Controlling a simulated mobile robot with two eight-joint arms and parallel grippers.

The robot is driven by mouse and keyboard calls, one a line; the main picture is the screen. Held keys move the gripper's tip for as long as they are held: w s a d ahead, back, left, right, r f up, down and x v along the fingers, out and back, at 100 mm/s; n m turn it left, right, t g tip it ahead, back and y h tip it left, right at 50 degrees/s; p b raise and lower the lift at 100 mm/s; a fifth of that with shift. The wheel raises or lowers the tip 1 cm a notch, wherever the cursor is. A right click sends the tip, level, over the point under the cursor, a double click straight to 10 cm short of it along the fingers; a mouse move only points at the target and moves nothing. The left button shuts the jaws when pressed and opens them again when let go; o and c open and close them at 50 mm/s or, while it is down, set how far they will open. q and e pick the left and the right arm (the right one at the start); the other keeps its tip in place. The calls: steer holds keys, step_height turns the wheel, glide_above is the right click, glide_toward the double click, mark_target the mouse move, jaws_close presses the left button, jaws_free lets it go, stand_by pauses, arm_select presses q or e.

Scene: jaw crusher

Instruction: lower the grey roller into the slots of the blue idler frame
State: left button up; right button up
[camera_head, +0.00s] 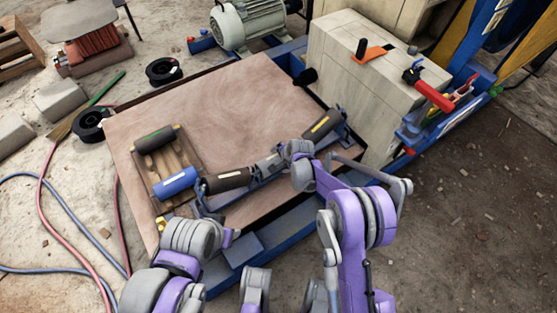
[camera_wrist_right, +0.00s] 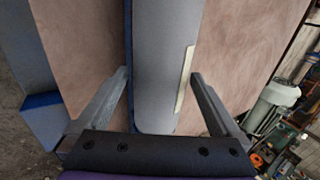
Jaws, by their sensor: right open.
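The grey roller (camera_wrist_right: 165,65), with a pale label strip, fills the middle of the right wrist view. It also shows in the head view (camera_head: 266,165), in line between two dark rollers, partly hidden by my right arm. My right gripper (camera_wrist_right: 160,74) is open, its two fingers apart on either side of the roller's near end, with visible gaps. The blue idler frame (camera_wrist_right: 128,60) shows as a narrow blue edge along the roller's left side. Whether the roller's ends sit in the slots is hidden. My left arm is at the table's near left corner; its fingers do not show.
A brown-topped table (camera_head: 230,100) holds a wooden pallet (camera_head: 180,151) with a dark green roller (camera_head: 157,138) and a blue roller (camera_head: 175,183). A pale block-like housing (camera_head: 365,85) rises at the table's right. The table's far half is clear.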

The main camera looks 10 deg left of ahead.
steer(key=p+v, duration=0.2)
steer(key=v, duration=0.7)
steer(key=shift+w+a, duration=0.1)
